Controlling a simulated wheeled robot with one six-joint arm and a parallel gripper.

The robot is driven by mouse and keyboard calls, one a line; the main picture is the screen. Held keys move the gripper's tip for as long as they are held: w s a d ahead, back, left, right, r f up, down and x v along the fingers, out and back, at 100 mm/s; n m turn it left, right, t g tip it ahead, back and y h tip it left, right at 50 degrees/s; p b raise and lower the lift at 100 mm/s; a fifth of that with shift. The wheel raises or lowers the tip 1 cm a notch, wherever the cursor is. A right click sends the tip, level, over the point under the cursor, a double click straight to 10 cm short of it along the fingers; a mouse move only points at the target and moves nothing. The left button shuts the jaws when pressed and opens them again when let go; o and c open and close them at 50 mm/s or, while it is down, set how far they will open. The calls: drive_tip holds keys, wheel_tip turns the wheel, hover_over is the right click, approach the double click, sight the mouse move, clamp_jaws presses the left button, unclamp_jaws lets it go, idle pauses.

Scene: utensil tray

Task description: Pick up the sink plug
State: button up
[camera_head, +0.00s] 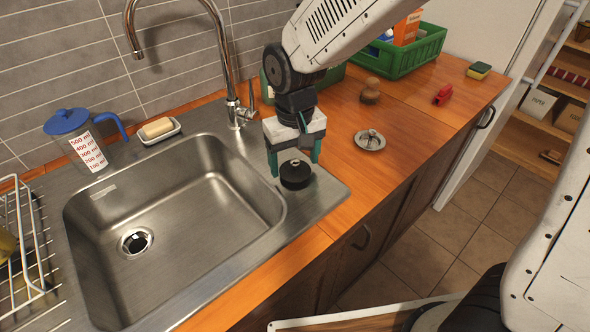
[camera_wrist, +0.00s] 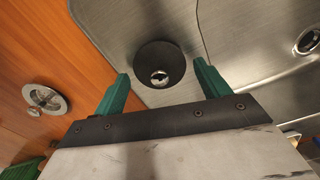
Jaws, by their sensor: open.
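The sink plug (camera_head: 295,176), a black round stopper, sits on the steel rim at the right side of the sink (camera_head: 330,190). In the wrist view the plug (camera_wrist: 155,57) shows a small shiny metal knob at its middle. My gripper (camera_head: 294,161), with green fingers, is open and just above the plug, pointing down. In the wrist view the gripper (camera_wrist: 162,74) has one finger toward each side of the plug, with gaps and no clear contact. The head view partly hides the plug's top behind the gripper.
A metal strainer (camera_head: 370,140) lies on the wooden counter to the right. The faucet (camera_head: 234,105) stands close behind my gripper. A soap dish (camera_head: 160,131), measuring jug (camera_head: 82,145) and wire rack (camera_head: 25,250) are left. A green crate (camera_head: 410,52) stands at the back.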

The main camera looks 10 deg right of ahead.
drive_tip(key=shift+f, duration=0.8)
drive_tip(key=c, duration=0.8)
drive_tip(key=shift+o, duration=0.2)
drive_tip(key=shift+r, duration=0.1)
